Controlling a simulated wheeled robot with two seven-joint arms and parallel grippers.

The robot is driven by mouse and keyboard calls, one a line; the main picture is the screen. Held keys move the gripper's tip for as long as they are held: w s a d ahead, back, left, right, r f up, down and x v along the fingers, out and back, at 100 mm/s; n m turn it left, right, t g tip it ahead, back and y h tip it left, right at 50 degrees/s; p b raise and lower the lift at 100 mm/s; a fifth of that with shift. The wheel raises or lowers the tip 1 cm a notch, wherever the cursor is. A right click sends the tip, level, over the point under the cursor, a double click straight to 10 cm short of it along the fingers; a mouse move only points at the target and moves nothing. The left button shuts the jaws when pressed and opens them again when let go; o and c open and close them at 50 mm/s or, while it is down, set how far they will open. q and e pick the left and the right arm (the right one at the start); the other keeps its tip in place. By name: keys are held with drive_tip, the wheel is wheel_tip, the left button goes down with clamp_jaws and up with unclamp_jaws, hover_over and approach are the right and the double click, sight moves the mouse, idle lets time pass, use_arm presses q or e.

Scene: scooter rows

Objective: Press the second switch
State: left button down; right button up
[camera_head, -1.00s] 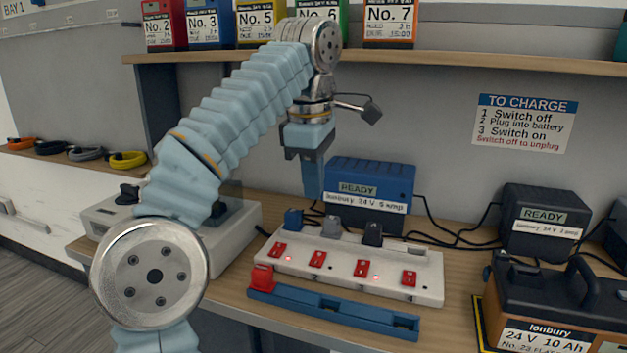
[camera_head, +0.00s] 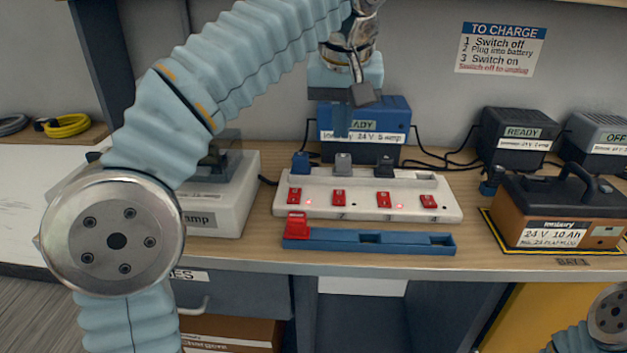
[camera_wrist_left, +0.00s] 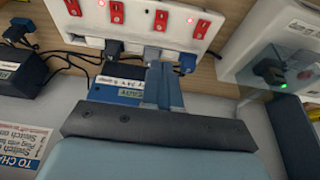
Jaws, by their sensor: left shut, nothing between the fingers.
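A white power strip (camera_head: 268,207) lies on the bench with a row of red switches. The second switch from the left (camera_head: 338,198) is above a printed 2; it also shows in the left wrist view (camera_wrist_left: 161,20). Red lights glow beside the first switch (camera_head: 295,195) and the third switch (camera_head: 383,200); none shows by the second. My left gripper (camera_head: 341,134) is shut and empty, above and behind the strip, roughly in line with the second switch. Its fingers (camera_wrist_left: 162,75) point down, apart from the switch in the wrist view. My right gripper is out of view.
Blue, grey (camera_head: 343,161) and black plugs stand along the strip's back edge. A blue charger (camera_head: 380,122) is close behind. A blue rail with a red block (camera_head: 297,226) lies in front.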

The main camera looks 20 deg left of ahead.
sight(338, 192)
use_arm(q)
drive_tip(key=shift+f, duration=0.1)
drive_tip(key=b+x, duration=0.1)
drive_tip(key=x, duration=0.3)
drive_tip(key=b+x, duration=0.1)
drive_tip(key=x, duration=0.8)
drive_tip(key=shift+s+f+b, duration=0.15)
drive_tip(key=shift+f+b, duration=0.25)
drive_tip(key=shift+f, duration=0.1)
drive_tip(key=shift+f, duration=0.1)
